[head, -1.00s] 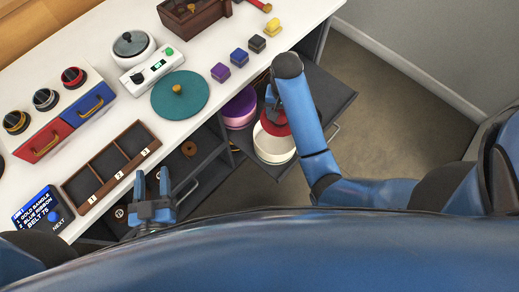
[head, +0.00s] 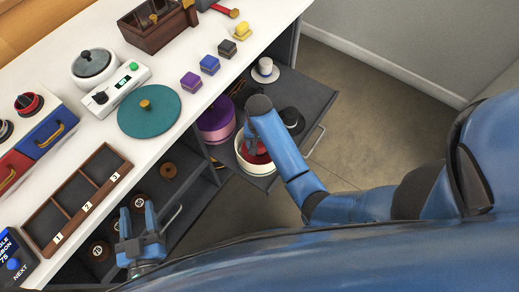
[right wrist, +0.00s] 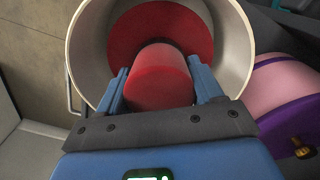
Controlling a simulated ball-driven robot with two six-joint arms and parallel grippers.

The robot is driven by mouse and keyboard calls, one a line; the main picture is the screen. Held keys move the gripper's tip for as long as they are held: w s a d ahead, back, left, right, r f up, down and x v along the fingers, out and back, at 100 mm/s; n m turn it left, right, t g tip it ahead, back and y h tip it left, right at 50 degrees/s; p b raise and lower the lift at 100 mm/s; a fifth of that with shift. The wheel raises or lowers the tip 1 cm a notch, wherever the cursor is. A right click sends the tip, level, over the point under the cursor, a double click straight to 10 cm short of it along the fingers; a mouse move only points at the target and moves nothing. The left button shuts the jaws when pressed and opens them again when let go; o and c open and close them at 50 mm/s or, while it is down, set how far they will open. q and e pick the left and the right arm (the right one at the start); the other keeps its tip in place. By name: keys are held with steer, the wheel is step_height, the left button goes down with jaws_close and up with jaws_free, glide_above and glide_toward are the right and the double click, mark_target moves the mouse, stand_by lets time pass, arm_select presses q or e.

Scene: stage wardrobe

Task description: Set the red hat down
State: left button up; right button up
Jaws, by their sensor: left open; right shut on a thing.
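The red hat (head: 262,158) is in my right gripper (head: 252,140), partly hidden by my arm in the head view. In the right wrist view, the fingers of my right gripper (right wrist: 160,85) are shut on the hat's red crown (right wrist: 160,78), and its round brim lies beyond. The brim is inside the mouth of a round white box (right wrist: 237,50). This white box (head: 245,168) stands in the pulled-out drawer. I cannot tell whether the hat touches its bottom. My left gripper (head: 138,225) is open and empty over the lower left drawer.
A purple and pink round box (head: 215,122) stands left of the white one. A white hat (head: 265,69) and a black hat (head: 291,117) are in the same drawer (head: 310,95). The counter holds a teal disc (head: 150,112), a divided tray (head: 112,160) and several small coloured blocks.

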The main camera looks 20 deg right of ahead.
steer(key=shift+f+b, duration=0.7)
steer(key=shift+f, duration=1.5)
steer(key=o, duration=1)
steer(key=shift+f, duration=0.1)
steer(key=shift+o, duration=0.2)
step_height(320, 180, up, 12)
steer(key=p, duration=0.4)
